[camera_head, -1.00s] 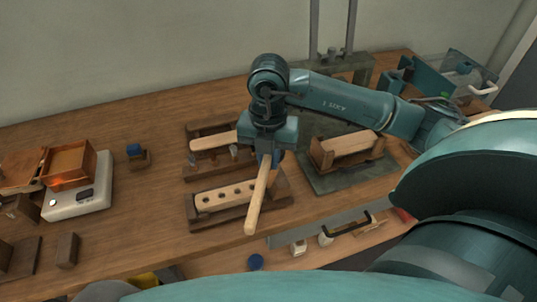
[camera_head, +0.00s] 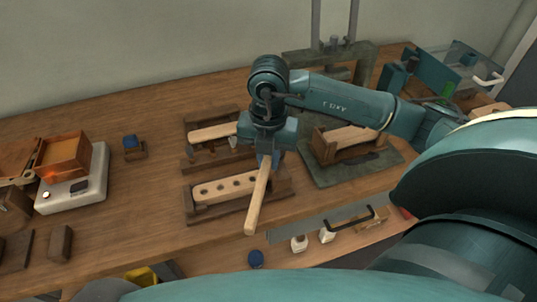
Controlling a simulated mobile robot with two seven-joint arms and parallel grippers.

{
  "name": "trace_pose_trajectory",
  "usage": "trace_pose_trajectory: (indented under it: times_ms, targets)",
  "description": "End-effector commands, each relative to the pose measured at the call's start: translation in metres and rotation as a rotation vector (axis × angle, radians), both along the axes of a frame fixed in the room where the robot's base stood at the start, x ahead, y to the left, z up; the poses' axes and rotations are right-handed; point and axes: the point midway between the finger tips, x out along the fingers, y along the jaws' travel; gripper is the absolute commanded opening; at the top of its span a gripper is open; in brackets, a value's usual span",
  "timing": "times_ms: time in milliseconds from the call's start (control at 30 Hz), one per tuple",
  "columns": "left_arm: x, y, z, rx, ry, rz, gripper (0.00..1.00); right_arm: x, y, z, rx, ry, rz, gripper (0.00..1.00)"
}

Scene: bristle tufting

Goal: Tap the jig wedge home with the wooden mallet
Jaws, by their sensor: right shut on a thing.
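My right gripper (camera_head: 266,154) points down over the bench and is shut on a pale wooden handle (camera_head: 257,203), which I take to be the mallet's. The handle slants down toward the bench's front. No mallet head can be made out; the gripper may hide it. Behind the handle, a jig (camera_head: 190,212) holds a pale block with several holes (camera_head: 225,188). A second jig (camera_head: 191,164) behind it holds a pale paddle-shaped piece (camera_head: 211,132), partly hidden by my gripper. I cannot make out the wedge. My left gripper is not in view.
A third wooden holder (camera_head: 322,147) with a pale block stands on a dark mat (camera_head: 376,166) at right. An orange-lit box (camera_head: 63,157) sits on a white scale (camera_head: 98,181) at left. A small blue-topped block (camera_head: 132,143) stands alone. The bench between is clear.

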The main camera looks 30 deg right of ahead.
Motion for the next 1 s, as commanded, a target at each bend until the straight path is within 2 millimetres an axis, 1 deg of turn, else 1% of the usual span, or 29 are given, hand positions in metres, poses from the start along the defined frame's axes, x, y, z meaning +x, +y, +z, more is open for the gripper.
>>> trace_pose_trajectory:
  times_ms: [33, 100, 567, 667, 900, 1000]
  targets:
    - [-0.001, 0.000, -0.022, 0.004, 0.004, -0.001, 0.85, 0.000, 0.000, -0.013, 0.000, -0.001, 0.000, 0.00]
    - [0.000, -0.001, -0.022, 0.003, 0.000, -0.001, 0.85, 0.000, 0.000, -0.016, 0.000, -0.001, -0.001, 0.00]
    - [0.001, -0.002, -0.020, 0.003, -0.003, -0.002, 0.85, 0.000, 0.000, -0.014, -0.001, -0.001, -0.001, 0.00]
    - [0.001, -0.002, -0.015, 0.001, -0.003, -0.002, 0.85, 0.000, 0.000, -0.007, -0.001, -0.001, -0.001, 0.00]
    - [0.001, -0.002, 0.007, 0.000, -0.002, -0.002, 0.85, 0.000, -0.001, 0.022, -0.001, -0.001, -0.001, 0.00]
    - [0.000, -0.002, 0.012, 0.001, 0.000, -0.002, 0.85, 0.000, 0.000, 0.031, -0.001, -0.001, -0.001, 0.00]
